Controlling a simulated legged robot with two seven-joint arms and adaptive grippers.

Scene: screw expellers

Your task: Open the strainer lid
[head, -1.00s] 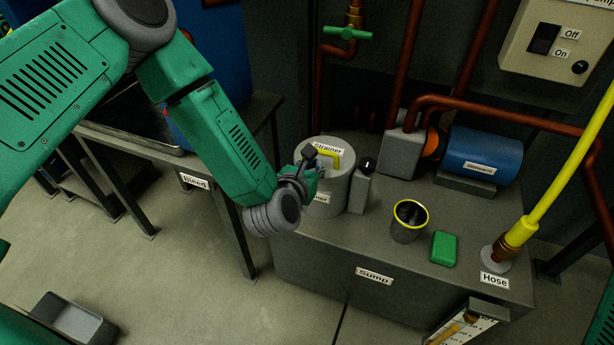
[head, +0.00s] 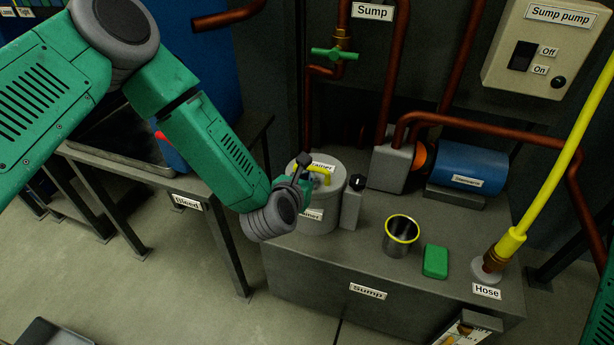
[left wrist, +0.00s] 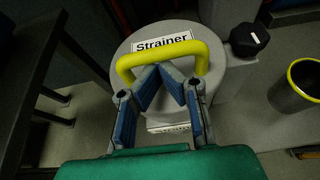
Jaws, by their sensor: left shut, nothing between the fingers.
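The strainer (head: 328,208) is a grey cylinder on the left end of the sump box. Its round lid (left wrist: 138,50) lies flat on top and looks closed, with a yellow arched handle (left wrist: 205,48) and a "Strainer" label. My left gripper (left wrist: 164,70) is shut, with its blue-padded fingertips together and nothing between them. The tips overlap the handle's near side in the left wrist view; I cannot tell whether they touch it. In the head view the left gripper (head: 305,178) covers part of the strainer and handle. My right gripper is not in view.
A grey block with a black knob (head: 356,184) stands close right of the strainer. A yellow-rimmed metal cup (head: 399,242), a green block (head: 435,262) and the yellow hose (head: 540,200) are farther right on the sump (head: 310,275). Pipes and the blue pump (head: 468,168) stand behind.

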